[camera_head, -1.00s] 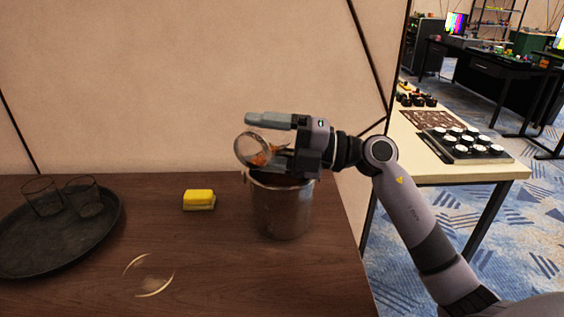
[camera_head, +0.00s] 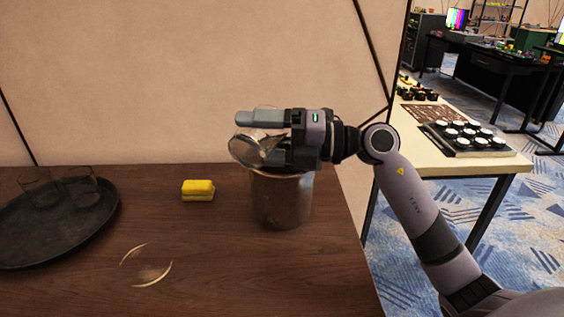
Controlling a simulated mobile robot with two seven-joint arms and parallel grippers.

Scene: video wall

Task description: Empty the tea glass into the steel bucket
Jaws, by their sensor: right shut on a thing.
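My right gripper (camera_head: 264,137) is shut on the clear tea glass (camera_head: 246,149), which it holds tilted well over above the left part of the bucket's mouth. The glass looks clear, with no orange-brown tea showing in it; the fingers hide part of it. The steel bucket (camera_head: 281,203) stands upright on the brown table below the gripper. Its inside is mostly hidden by the gripper. My left gripper is not in view.
A dark round tray (camera_head: 60,240) at the left holds two clear glasses (camera_head: 38,188) (camera_head: 80,188). A yellow sponge (camera_head: 198,190) lies left of the bucket. A clear saucer-like disc (camera_head: 146,265) lies near the front. A wall is behind the table (camera_head: 215,245).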

